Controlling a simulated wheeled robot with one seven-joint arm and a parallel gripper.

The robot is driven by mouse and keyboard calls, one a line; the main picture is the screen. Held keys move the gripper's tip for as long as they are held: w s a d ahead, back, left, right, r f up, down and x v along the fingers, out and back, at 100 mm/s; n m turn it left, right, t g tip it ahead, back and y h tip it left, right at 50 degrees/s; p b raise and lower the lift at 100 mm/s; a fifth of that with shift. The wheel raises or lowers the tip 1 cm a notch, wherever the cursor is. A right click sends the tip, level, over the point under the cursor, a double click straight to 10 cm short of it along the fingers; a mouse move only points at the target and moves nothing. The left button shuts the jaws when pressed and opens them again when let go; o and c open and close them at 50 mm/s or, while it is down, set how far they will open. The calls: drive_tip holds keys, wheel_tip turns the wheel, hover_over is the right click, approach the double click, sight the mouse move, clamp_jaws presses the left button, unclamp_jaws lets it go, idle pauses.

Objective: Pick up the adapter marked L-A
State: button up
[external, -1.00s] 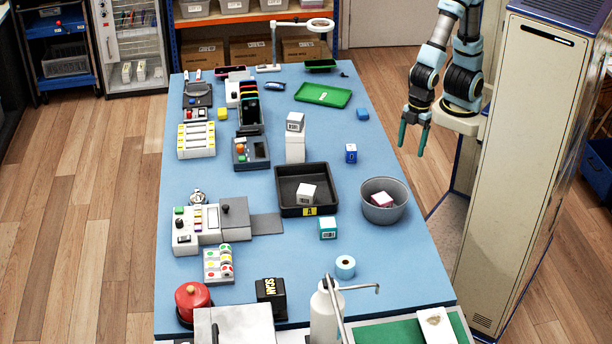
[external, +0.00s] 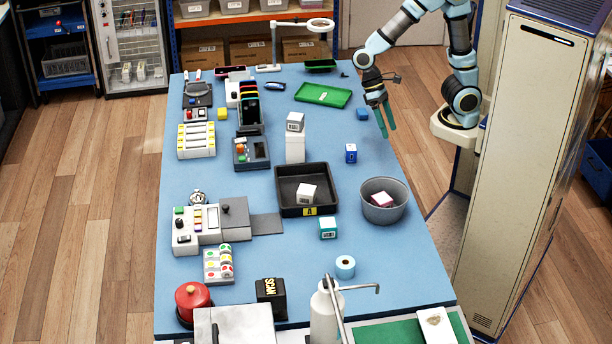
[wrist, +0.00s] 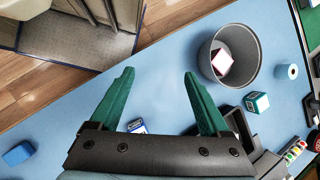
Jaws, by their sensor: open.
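Several small labelled cube adapters are in view, and I cannot read which one is marked L-A. In the external view a white-grey one (external: 295,122) sits on a white stand, a blue one (external: 351,153) and a teal one (external: 328,229) stand on the table, a white one (external: 306,193) lies in the black tray, and a red-and-white one (external: 382,200) is in the grey bowl. My gripper (external: 386,122) is open and empty above the table's right edge. In the wrist view the blue cube (wrist: 137,127) shows between the fingers, partly hidden by the gripper body.
The grey bowl (external: 369,211), black tray (external: 288,172) and white stand (external: 295,150) are the nearest obstacles. A tape roll (external: 345,266) is nearer the front. The table's right strip is mostly clear.

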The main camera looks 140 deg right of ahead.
drive_tip(key=s+d+r+m+t+y+b, duration=0.1)
drive_tip(key=s+d+m+t+b, duration=0.1)
drive_tip(key=d+m+t, duration=0.45)
drive_tip(key=s+d+r+m+t+y+b, duration=0.1)
drive_tip(key=s+d+m+t+y+b, duration=0.15)
drive_tip(key=d+m, duration=0.65)
drive_tip(key=n, duration=0.3)
approach(352, 156)
drive_tip(key=shift+w+a+r+t+h, duration=0.1)
drive_tip(key=shift+w+r+t+h, duration=0.05)
drive_tip(key=shift+w+t+h, duration=0.2)
drive_tip(key=x, duration=0.4)
drive_tip(key=shift+a+f+p, duration=0.2)
drive_tip(key=shift+f+p, duration=0.05)
drive_tip(key=shift+p, duration=0.1)
drive_tip(key=shift+s+p+x, duration=0.2)
drive_tip(key=shift+p+x, duration=0.2)
drive_tip(key=shift+x, duration=2.8)
drive_tip(key=shift+a+f, duration=0.1)
drive_tip(key=shift+a, duration=0.1)
clamp_jaws()
